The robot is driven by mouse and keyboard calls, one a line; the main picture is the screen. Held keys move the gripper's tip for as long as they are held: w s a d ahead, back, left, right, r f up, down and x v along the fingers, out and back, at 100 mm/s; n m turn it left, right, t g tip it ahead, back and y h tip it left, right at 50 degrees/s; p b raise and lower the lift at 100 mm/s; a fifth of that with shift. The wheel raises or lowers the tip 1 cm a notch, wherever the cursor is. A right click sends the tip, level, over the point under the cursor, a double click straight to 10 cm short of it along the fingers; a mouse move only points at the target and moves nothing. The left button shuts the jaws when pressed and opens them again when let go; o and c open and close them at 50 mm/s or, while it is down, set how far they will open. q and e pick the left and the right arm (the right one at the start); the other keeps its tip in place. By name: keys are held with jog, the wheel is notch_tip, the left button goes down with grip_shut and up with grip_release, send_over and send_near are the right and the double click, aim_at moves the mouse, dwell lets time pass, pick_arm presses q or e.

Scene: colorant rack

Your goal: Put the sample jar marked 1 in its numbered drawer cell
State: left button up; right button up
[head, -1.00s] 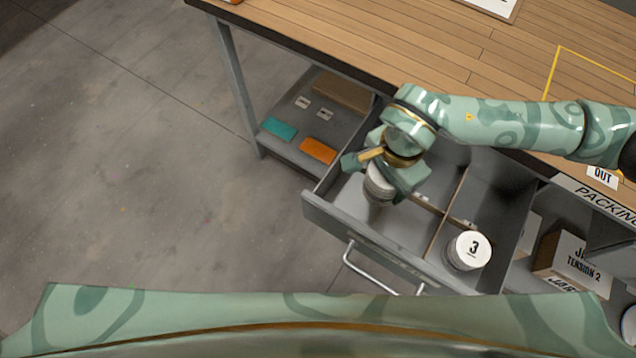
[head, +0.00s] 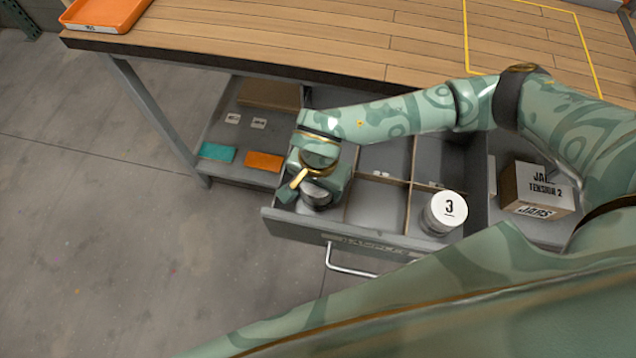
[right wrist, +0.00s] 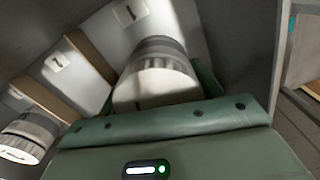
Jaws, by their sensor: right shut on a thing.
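My right gripper (head: 303,190) is shut on a grey jar with a pale lid (head: 317,193), at the left end of the open drawer (head: 300,231). The right wrist view shows the jar (right wrist: 156,80) between the fingers, close to a cell marker reading 1 (right wrist: 130,12). No number is readable on the held jar. I cannot tell whether its base touches the drawer floor. Another jar, with a white lid marked 3 (head: 446,210), stands in the front right cell; a jar also shows at the left of the right wrist view (right wrist: 30,135). My left gripper is not in view.
Thin dividers (head: 409,190) split the drawer into cells; the front middle cell is empty. The wooden bench top (head: 340,45) overhangs behind. A jar box (head: 537,190) stands to the right, and a low shelf with teal and orange pieces (head: 264,162) lies to the left.

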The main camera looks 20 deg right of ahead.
jog(key=o, duration=1.1)
pick_arm(q)
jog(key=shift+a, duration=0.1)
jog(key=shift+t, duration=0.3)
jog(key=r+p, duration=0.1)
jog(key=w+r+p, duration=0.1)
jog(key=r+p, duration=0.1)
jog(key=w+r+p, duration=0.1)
jog(key=p, duration=0.1)
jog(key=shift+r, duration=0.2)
pick_arm(e)
notch_tip(320, 180, up, 12)
jog(key=shift+r, duration=0.1)
